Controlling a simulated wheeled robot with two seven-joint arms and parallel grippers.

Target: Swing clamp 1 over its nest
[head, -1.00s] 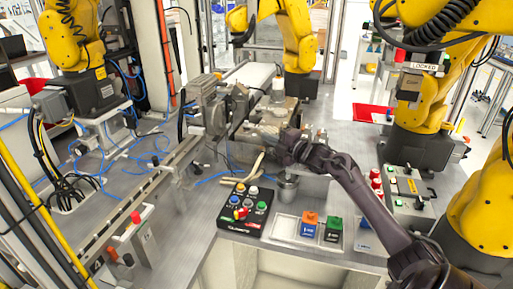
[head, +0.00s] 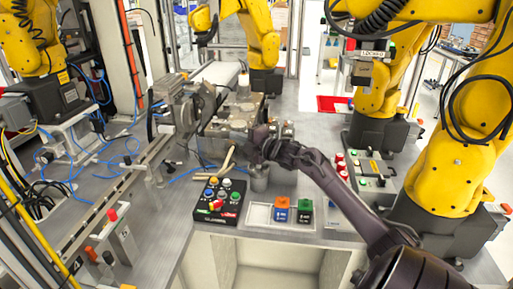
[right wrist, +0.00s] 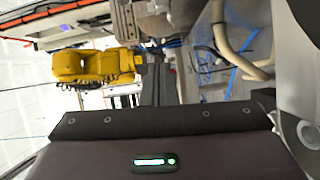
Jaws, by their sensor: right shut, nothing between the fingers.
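A grey metal fixture block (head: 238,118) stands on the workbench at the middle of the head view, with small blocks on its top. I cannot tell which part is clamp 1 or its nest. Two beige curved handles (head: 229,157) stick out at the fixture's near side; in the right wrist view beige curved bars (right wrist: 232,45) show at upper right. My right gripper (head: 259,141) is shut and empty, close against the fixture's near right side; I cannot tell if it touches. It hides part of the fixture. My left gripper is not in view.
A black button box (head: 220,201) stands in front of the fixture. Orange (head: 282,209) and green (head: 305,211) blocks sit to the right. A conveyor rail (head: 125,190) runs at left. Yellow robot arms (head: 375,85) surround the bench.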

